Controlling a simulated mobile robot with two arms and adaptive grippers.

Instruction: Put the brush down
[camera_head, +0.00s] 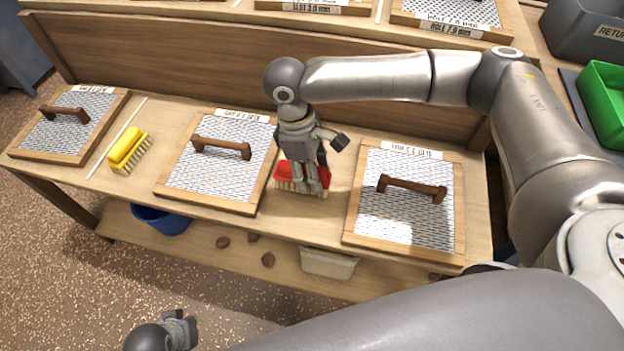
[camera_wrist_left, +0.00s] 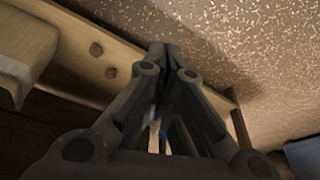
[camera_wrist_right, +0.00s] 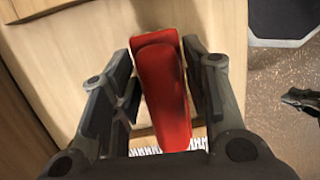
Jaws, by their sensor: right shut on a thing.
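The red brush (camera_head: 303,176) has pale bristles pointing down. It is between two framed mesh screens at the bench's front edge, at or just above the wood; contact is unclear. My right gripper (camera_head: 313,183) reaches down from above and is shut on the brush. In the right wrist view the red brush (camera_wrist_right: 163,90) lies between the two fingers. A yellow brush (camera_head: 127,148) rests on the bench at the left. My left gripper (camera_head: 183,333) is low over the floor, apart from everything. In the left wrist view its fingertips (camera_wrist_left: 163,47) are together and empty.
Mesh screens with brown handles lie left (camera_head: 222,170) and right (camera_head: 408,205) of the red brush, another at far left (camera_head: 72,128). The lower shelf holds a blue bucket (camera_head: 160,219), a pale bin (camera_head: 328,263) and brown lumps. A green tray (camera_head: 607,105) is at right.

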